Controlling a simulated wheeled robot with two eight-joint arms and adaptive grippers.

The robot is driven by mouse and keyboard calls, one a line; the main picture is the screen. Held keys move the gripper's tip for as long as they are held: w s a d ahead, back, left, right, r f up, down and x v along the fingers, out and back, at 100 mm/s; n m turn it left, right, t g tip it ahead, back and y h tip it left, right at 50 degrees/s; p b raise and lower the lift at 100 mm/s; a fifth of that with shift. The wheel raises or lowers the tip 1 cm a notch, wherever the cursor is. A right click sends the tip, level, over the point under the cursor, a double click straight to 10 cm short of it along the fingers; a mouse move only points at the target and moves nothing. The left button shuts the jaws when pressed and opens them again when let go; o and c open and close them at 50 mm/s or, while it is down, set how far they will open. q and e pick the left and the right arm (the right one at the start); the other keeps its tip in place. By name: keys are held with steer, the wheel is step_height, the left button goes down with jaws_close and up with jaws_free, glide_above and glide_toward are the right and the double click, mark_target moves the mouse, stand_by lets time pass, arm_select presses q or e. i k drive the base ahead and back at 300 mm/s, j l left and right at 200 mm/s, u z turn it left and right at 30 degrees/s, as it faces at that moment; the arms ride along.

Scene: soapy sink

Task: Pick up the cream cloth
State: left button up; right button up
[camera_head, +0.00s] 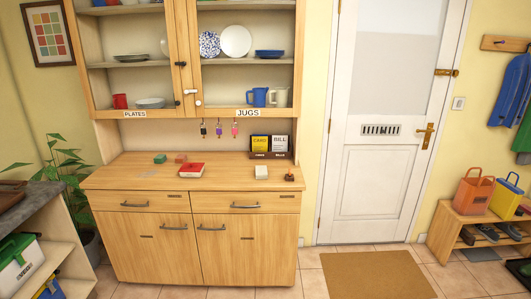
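No thing that is clearly a cream cloth shows in the head view. A small cream-white block-like item (261,172) lies on the right part of the wooden dresser top (225,178). It is too small to tell whether it is a folded cloth. Neither of my grippers is in view, and no sink shows.
A red box (191,170) and small green (160,158) and pinkish (181,158) blocks lie on the dresser top. A card rack (270,155) stands behind. A closed white door (376,190), brown mat (375,275) and low bench (447,232) are to the right. Tiled floor is open in front.

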mark_target(261, 171)
steer(key=i+z, duration=0.2)
steer(key=i, duration=0.9)
steer(key=i+j+z, duration=0.2)
steer(key=i, duration=0.95)
steer(key=l, duration=0.15)
